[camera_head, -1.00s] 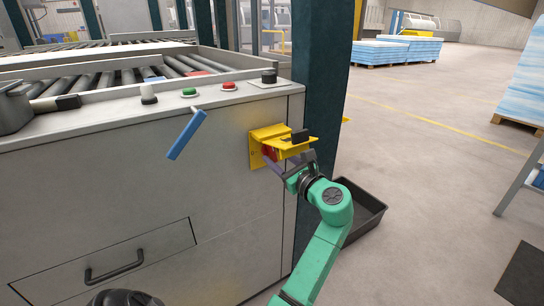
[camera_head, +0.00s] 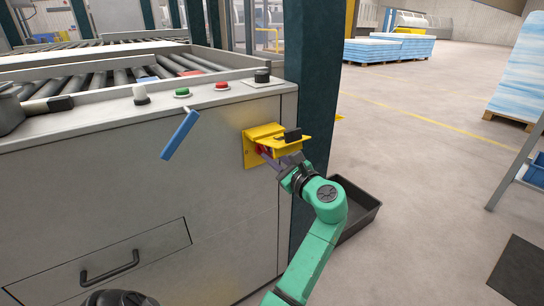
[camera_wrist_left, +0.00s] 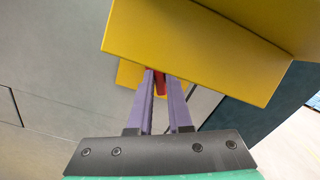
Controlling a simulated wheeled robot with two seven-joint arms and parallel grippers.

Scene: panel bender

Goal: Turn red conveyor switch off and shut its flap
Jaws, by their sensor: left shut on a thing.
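The yellow flap (camera_head: 276,143) sticks out, raised, from its yellow housing on the front of the grey machine, near the right corner. It has a black tab (camera_head: 292,136) on it. The red switch (camera_head: 261,149) shows only in part beneath the flap. My left gripper (camera_head: 269,158) reaches in under the flap from below right. In the left wrist view, its purple fingers (camera_wrist_left: 160,87) are shut on the red switch (camera_wrist_left: 160,80), with the flap (camera_wrist_left: 200,50) hanging over them. The fingertips and most of the switch are hidden by the flap. My right gripper is not seen.
A blue-handled lever (camera_head: 180,135) juts out left of the flap. Green (camera_head: 182,92) and red (camera_head: 222,87) buttons are on the machine's top edge. A dark post (camera_head: 307,90) stands right of the housing. A black bin (camera_head: 358,210) lies on the floor behind my arm.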

